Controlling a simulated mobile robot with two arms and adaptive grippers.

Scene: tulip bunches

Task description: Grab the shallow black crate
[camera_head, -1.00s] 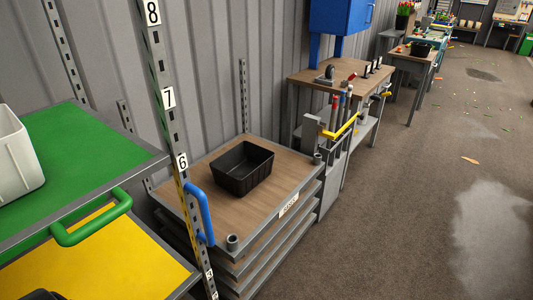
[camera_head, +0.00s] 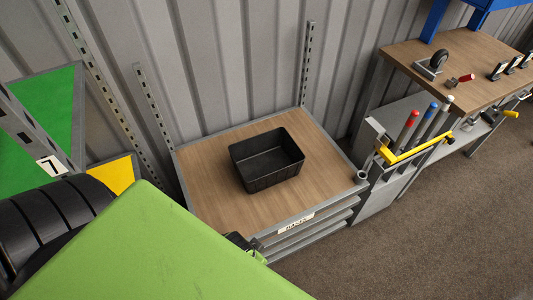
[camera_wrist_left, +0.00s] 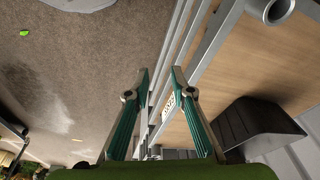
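The shallow black crate (camera_head: 266,160) sits upright and empty on the wooden top of a grey shelf cart (camera_head: 215,165), in the middle of the head view. In the left wrist view the crate (camera_wrist_left: 255,125) shows at the right, apart from the fingers. My left gripper (camera_wrist_left: 159,72) is open and empty, its two green-padded fingers spread beside the cart's labelled front edge. In the head view a green part of my arm covers the lower left. My right gripper is in neither view.
A workbench (camera_head: 460,60) with small tools stands at the upper right. A holder with red, blue and white-topped handles and a yellow bar (camera_head: 420,148) stands right of the cart. Corrugated wall rises behind. Floor (camera_head: 440,215) at the lower right is clear.

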